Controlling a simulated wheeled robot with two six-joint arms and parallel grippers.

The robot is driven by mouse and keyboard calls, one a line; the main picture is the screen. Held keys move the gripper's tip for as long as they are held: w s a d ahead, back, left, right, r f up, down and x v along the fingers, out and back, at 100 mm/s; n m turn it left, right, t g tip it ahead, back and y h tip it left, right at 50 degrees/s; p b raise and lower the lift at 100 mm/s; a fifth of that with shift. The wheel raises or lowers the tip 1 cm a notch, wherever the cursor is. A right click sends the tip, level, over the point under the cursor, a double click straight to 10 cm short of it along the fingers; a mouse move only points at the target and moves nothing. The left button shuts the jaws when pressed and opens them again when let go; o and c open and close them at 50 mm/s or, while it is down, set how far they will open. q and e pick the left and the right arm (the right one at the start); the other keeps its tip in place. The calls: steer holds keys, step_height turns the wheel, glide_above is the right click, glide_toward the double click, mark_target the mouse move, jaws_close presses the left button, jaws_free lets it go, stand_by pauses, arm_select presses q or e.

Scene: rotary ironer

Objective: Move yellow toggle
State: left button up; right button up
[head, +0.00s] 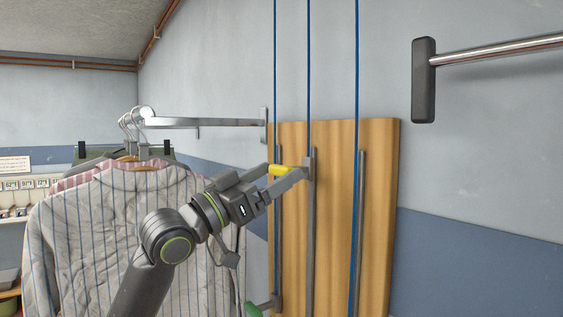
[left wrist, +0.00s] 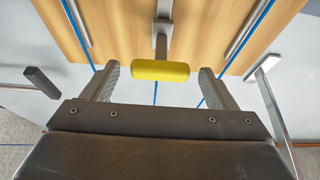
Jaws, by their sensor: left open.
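The yellow toggle (head: 280,170) sticks out from a grey slider on the wooden board, on the middle of its metal tracks. My left gripper (head: 284,173) is at the toggle, with its fingers open. In the left wrist view the yellow toggle (left wrist: 160,70) lies crosswise between the two spread fingertips of my left gripper (left wrist: 160,76). A gap shows between the toggle and each finger, so they look apart. My right gripper does not show.
The wooden board (head: 381,200) carries vertical tracks and blue cords (head: 357,60). Striped jackets (head: 80,230) hang from a metal rail (head: 200,122) at left. A black-ended bar (head: 424,80) juts out at upper right.

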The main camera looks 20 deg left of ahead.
arm_select(q)
steer(key=shift+p+x, duration=0.35)
steer(key=shift+x, duration=0.9)
steer(key=c, duration=1.4)
steer(key=shift+f+b, duration=11.7)
steer(key=shift+f, duration=5.75)
steer(key=o, duration=1.2)
steer(key=shift+o, duration=1)
